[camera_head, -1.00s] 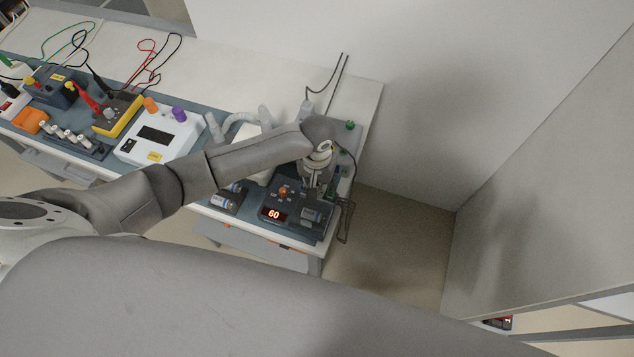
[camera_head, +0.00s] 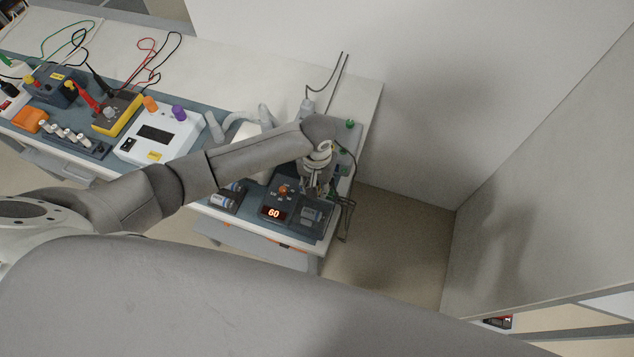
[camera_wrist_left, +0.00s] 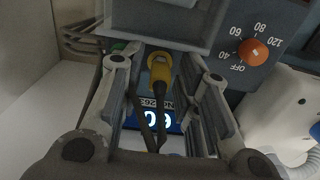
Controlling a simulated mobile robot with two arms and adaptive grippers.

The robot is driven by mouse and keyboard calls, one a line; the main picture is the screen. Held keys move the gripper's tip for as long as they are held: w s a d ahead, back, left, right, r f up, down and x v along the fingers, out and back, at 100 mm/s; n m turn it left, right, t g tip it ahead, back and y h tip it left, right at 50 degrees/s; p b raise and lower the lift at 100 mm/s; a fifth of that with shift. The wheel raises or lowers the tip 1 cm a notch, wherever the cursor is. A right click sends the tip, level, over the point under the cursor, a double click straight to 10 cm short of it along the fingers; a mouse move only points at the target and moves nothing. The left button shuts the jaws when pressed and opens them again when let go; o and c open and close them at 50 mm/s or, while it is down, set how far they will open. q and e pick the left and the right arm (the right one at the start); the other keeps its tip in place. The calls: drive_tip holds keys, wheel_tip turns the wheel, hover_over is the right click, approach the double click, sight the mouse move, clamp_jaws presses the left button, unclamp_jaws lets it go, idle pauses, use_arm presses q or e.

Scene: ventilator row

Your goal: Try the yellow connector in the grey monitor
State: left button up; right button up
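The yellow connector (camera_wrist_left: 160,70) is in the left wrist view, at the lower edge of a grey housing (camera_wrist_left: 160,22), with a dark cable trailing from it. I cannot tell whether it is seated in a socket. My left gripper (camera_wrist_left: 158,64) has one finger on each side of the connector, with visible gaps. In the head view the gripper (camera_head: 316,188) is over the right end of the bench, above a dark grey unit (camera_head: 268,224) with an orange knob and a lit 60. The connector is hidden there. My right gripper is not in view.
A white device (camera_head: 180,140), a yellow-edged meter (camera_head: 115,118) and a dark box (camera_head: 55,88) with cables stand to the left on the bench. Loose cables (camera_head: 345,215) hang at the bench's right edge. A wall rises behind; floor is open to the right.

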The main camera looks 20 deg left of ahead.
use_arm(q)
drive_tip(key=shift+o, duration=0.2)
wheel_tip(320, 180, up, 12)
drive_tip(key=shift+a, duration=0.15)
idle(0.5)
